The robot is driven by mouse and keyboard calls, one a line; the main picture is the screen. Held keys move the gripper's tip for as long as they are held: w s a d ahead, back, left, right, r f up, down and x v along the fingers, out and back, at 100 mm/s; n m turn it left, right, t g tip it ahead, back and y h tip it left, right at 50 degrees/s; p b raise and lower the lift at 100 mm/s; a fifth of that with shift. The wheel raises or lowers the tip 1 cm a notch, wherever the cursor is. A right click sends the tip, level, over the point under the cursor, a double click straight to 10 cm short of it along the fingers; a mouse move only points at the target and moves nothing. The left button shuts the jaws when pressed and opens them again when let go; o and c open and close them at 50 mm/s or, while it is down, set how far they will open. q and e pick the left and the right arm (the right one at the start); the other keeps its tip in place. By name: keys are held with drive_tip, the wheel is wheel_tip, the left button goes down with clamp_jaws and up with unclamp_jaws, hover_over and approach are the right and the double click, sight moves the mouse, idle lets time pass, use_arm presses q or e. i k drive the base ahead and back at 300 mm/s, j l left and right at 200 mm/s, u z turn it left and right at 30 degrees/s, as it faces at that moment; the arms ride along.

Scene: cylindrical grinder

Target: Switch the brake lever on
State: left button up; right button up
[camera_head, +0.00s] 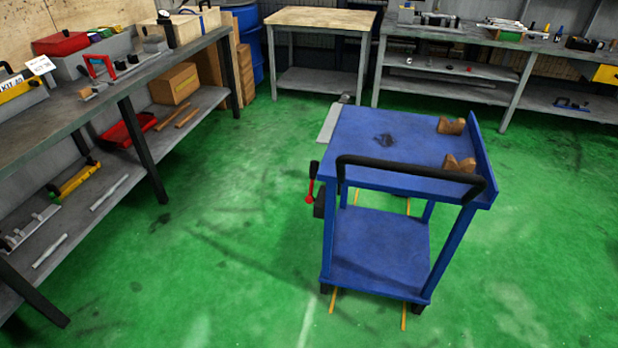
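A blue two-shelf cart (375,178) stands on the green floor right of the middle. The red end points down; I take this to be the brake lever. A dark rounded part is right beside it. Neither of my grippers is in view, and nothing of mine touches the cart or lever.
A long grey workbench (75,120) with tools runs along the left. A wood-topped table (318,18), a blue barrel (248,40) and another bench (455,75) stand at the back. Wooden blocks (452,126) sit on the cart. Open green floor surrounds the cart's left and front.

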sight(314, 164)
drive_tip(key=i+l, duration=0.1)
drive_tip(key=i, duration=0.45)
drive_tip(key=i+l, duration=0.1)
drive_tip(key=i, duration=0.45)
drive_tip(key=i+l+u, duration=0.1)
drive_tip(key=i, duration=0.45)
